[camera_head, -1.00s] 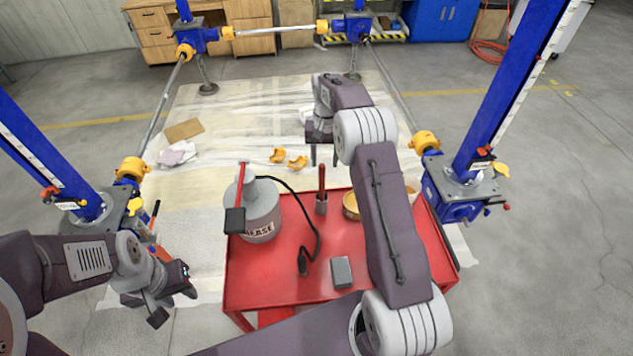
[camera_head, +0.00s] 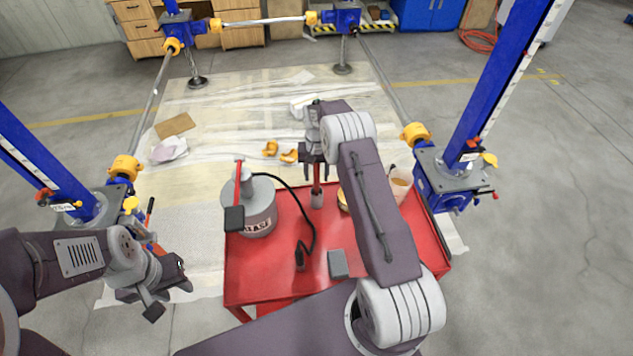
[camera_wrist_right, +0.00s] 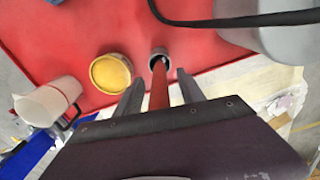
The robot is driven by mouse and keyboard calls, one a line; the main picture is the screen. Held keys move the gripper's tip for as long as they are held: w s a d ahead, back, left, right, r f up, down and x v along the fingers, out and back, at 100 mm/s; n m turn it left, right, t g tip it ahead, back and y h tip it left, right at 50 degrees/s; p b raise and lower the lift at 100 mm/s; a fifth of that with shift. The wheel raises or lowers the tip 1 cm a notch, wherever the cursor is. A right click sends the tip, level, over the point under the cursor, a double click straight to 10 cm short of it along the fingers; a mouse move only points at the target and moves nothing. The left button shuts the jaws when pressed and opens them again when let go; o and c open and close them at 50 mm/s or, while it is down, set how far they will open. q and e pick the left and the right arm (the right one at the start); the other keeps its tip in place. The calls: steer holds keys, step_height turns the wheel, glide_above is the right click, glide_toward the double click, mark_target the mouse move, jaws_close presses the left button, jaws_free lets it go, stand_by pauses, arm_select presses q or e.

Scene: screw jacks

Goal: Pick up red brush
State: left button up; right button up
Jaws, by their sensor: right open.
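The red brush (camera_head: 316,176) stands upright in a small grey holder (camera_head: 316,200) on the red cart. It also shows in the right wrist view (camera_wrist_right: 158,88), its red handle lying between my two fingers. My right gripper (camera_head: 315,172) is open around the upper part of the handle; whether a finger touches it I cannot tell. In the right wrist view the right gripper's fingers (camera_wrist_right: 161,92) stand apart on either side of it. My left gripper (camera_head: 168,294) is off the cart to the left, above the floor; its jaw opening is unclear.
The red cart (camera_head: 290,280) carries a grey grease can (camera_head: 262,210) with a black hose, a grey block (camera_head: 338,264), a yellow tin (camera_wrist_right: 111,74) and a white pitcher (camera_wrist_right: 48,102). Blue screw jacks (camera_head: 455,175) stand at both sides.

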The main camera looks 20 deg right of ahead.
steer(key=shift+s, duration=0.1)
jaws_close()
steer(key=shift+r, duration=0.1)
